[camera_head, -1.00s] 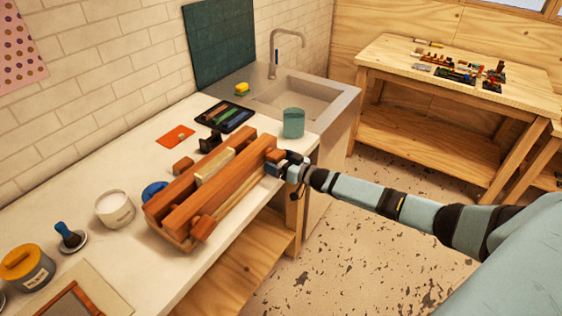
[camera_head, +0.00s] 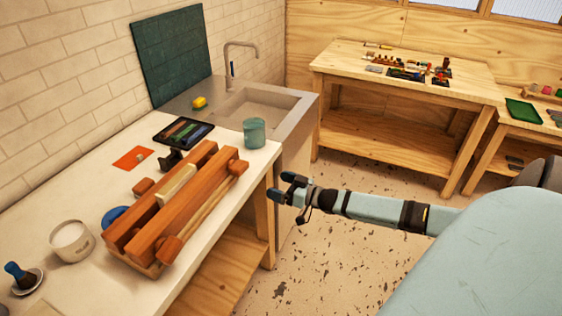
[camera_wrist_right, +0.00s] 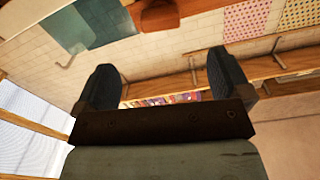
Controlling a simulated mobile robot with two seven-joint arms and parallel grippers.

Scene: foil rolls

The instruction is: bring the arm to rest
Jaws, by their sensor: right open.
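My right arm comes in from the right in the head view. Its gripper (camera_head: 282,189) is open and empty, in the air just off the front edge of the workbench (camera_head: 210,222), apart from everything on it. In the right wrist view the two dark fingers of the right gripper (camera_wrist_right: 162,84) stand wide apart with nothing between them. My left gripper is not in view.
A wooden press-like frame (camera_head: 178,218) lies on the bench nearest the gripper. A teal cup (camera_head: 254,132) stands at the bench's far corner, beside the sink (camera_head: 255,105). A wooden table (camera_head: 400,80) with small items stands at the back. Open floor (camera_head: 320,265) lies below the arm.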

